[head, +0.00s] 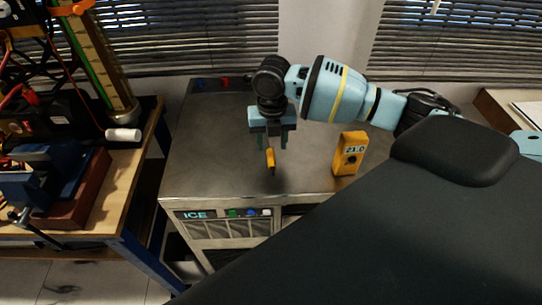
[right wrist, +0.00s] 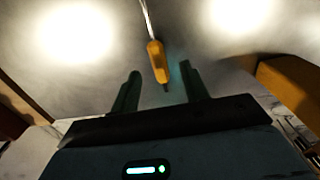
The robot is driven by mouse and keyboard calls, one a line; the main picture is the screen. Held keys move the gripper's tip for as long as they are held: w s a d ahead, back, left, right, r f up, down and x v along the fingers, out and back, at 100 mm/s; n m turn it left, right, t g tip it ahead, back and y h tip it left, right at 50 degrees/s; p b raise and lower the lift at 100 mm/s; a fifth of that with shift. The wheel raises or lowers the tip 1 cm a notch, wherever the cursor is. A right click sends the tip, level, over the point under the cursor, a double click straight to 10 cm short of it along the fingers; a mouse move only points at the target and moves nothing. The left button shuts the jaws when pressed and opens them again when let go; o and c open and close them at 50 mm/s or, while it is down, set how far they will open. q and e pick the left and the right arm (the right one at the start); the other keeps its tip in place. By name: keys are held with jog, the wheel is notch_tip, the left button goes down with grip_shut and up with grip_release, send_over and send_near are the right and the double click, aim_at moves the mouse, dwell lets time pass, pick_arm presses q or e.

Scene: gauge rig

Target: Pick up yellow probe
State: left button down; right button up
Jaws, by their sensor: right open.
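The yellow probe (head: 270,158) has a short yellow handle and a dark tip pointing down in the head view. My right gripper (head: 270,148) is above the steel top of the ICE unit, open, with its fingers pointing down. In the right wrist view the probe (right wrist: 156,60) shows between the two spread fingertips (right wrist: 158,73), nearer the right one, with a thin pale cable at its far end. I see no finger closed on it; how far it is below the fingertips I cannot tell. My left gripper is out of view.
A yellow meter (head: 350,155) reading 21.0 stands right of the gripper on the steel top (head: 215,140). It also shows at the right wrist view's right edge (right wrist: 287,85). A wooden bench (head: 120,180) with equipment is left. The steel top's left part is clear.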

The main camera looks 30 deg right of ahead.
aim_at(271, 154)
notch_tip(271, 154, down, 4)
jog(key=shift+a+f, duration=0.1)
jog(key=shift+f, duration=0.05)
jog(key=shift+w, duration=0.1)
grip_shut()
